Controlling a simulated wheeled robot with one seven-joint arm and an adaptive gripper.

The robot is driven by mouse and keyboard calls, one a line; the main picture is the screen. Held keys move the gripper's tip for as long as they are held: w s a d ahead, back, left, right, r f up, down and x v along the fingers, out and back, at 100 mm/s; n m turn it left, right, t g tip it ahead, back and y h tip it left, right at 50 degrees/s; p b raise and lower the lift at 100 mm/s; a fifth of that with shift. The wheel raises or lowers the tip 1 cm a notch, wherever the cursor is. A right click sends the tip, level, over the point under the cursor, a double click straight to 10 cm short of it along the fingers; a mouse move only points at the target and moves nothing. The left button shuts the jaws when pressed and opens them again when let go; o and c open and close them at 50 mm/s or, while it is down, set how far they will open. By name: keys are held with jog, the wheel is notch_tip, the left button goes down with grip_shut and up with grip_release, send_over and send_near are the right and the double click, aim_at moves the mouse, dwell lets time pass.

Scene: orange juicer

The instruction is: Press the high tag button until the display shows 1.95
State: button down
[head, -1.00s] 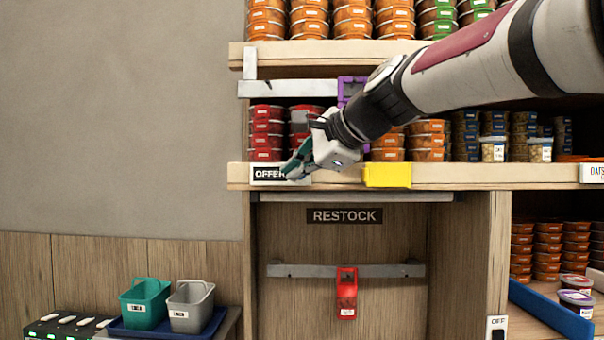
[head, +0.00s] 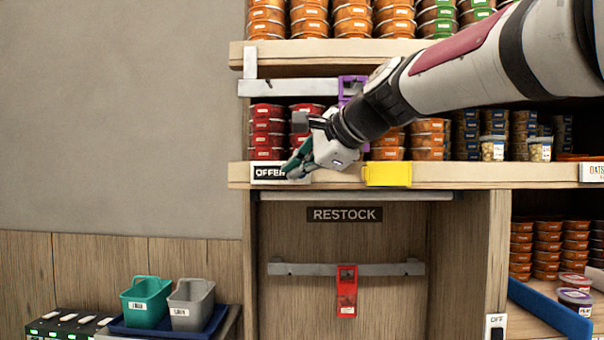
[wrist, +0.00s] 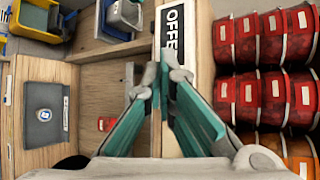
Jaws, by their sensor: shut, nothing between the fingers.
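My gripper (head: 291,172) is shut and empty, with its green fingers at the front edge of the middle shelf, by the black and white OFFER sign (head: 267,172). In the wrist view, my closed fingertips (wrist: 163,72) are beside the OFFER sign (wrist: 174,52); I cannot tell if they touch it. A purple tag device (head: 350,88) hangs on the upper metal rail, partly hidden behind my arm. A red tag device (head: 346,292) hangs on the lower rail under the RESTOCK sign. I can make out no button or display reading on either device.
A yellow block (head: 387,174) sits on the shelf edge right of my gripper. Red tubs (head: 267,132) stand behind the sign. Green (head: 146,302) and grey (head: 190,305) bins stand in a blue tray at lower left. The wall at left is clear.

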jog(key=shift+w, duration=0.15)
dwell(0.4)
jog(key=shift+s, duration=0.85)
jog(key=shift+s+p, duration=0.8)
jog(key=shift+s, duration=1.7)
jog(key=s+p, duration=0.2)
jog(key=s, duration=0.4)
jog(key=shift+a, duration=0.2)
jog(key=shift+d+f, duration=0.1)
